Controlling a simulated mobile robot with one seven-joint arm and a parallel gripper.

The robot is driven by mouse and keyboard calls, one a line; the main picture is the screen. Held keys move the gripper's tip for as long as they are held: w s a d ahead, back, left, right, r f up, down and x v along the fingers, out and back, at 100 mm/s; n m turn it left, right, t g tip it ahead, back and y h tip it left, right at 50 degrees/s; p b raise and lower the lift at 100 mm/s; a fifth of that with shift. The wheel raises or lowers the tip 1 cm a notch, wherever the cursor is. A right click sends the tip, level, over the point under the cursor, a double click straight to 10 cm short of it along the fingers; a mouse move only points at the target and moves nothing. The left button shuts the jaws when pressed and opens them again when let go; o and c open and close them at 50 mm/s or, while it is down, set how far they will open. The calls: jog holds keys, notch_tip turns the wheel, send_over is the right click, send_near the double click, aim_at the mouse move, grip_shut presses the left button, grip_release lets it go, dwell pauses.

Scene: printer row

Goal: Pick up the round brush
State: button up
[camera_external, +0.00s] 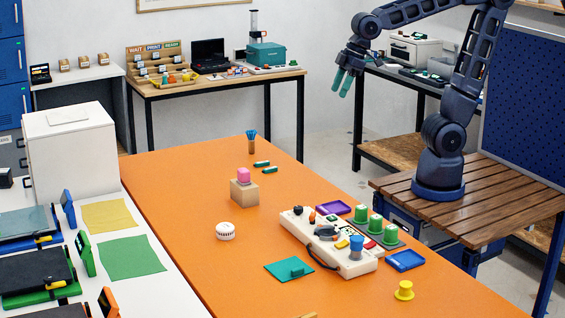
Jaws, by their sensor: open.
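I cannot tell for sure which thing is the round brush. A low, round white piece (225,231) with dark marks along its side sits on the left middle of the orange table (185,190). A small upright thing with a blue, tufted top (251,135) stands near the table's far end. My gripper (342,84) has green fingers that point down, slightly apart and empty. It is high up at the upper right, well above and apart from both things.
A cream panel (330,240) with knobs and green cylinders stands at the table's right. A wooden block (244,193) carries a pink piece (243,175). A green plate (290,269), blue tray (405,261) and yellow spool (404,290) lie nearer. The table's left middle is mostly clear.

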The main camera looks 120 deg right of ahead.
jog(key=w+d+f+m, duration=0.1)
jog(key=w+d+f, duration=0.1)
jog(key=w+d, duration=0.35)
jog(key=w+d+f+m, duration=0.1)
jog(key=w+d, duration=0.1)
jog(key=d, duration=0.7)
jog(key=m+g+h, duration=0.2)
jog(key=m, duration=0.4)
send_near(250, 138)
jog(key=shift+s+d+x, duration=0.15)
jog(key=shift+d+x, duration=0.1)
jog(key=shift+x, duration=1.55)
jog(key=shift+s+d+x, duration=0.15)
jog(key=shift+d+x, duration=0.05)
jog(key=shift+x, duration=1.55)
jog(key=shift+s+d+x, duration=0.1)
jog(key=shift+d+x, duration=0.15)
jog(key=shift+x, duration=1.55)
jog(key=shift+r, duration=0.15)
jog(key=c, duration=1.1)
